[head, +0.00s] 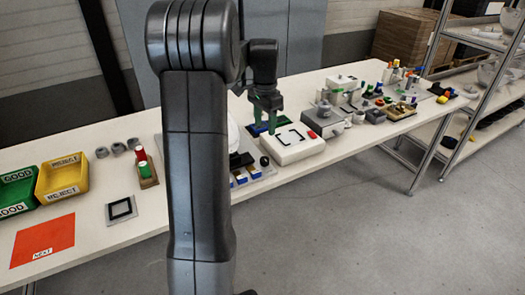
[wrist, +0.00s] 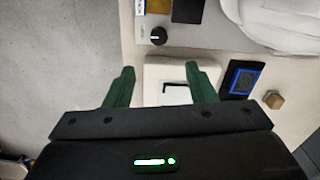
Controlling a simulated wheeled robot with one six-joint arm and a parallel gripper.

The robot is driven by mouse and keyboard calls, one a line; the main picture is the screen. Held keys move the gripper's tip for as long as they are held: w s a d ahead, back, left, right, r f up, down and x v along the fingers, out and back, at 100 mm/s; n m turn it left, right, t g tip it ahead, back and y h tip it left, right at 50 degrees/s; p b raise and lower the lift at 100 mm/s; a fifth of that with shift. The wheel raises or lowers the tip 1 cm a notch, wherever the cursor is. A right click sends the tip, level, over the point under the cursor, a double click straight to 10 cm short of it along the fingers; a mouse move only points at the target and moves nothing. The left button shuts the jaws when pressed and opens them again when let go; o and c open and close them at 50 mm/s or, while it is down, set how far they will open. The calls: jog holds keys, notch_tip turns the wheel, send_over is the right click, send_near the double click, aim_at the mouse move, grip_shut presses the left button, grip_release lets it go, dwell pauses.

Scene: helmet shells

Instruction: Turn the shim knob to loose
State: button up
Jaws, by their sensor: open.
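A round black knob (wrist: 158,36) with a small pale mark shows at the top of the wrist view, on a light plate; I take it for the shim knob. No label for loose is readable, and its setting cannot be told. In the head view the knob (head: 264,161) stands at the right end of a plate with coloured blocks. My gripper (wrist: 163,76) has two green fingers spread apart with nothing between them. The fingers are above the white box (wrist: 152,78), apart from the knob. In the head view my gripper (head: 268,103) hangs over the table behind that box.
A white helmet shell (wrist: 285,22) is right of the knob. A blue-framed pad (wrist: 243,78) and a brass hex piece (wrist: 273,100) lie near my right finger. Yellow (head: 62,178) and green (head: 17,190) bins stand at left. The aisle floor (head: 350,225) is clear.

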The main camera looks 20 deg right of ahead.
aim_at(264, 159)
notch_tip(264, 159, down, 13)
jog(key=shift+s+f, duration=0.15)
jog(key=shift+c, duration=0.4)
jog(key=c, duration=0.9)
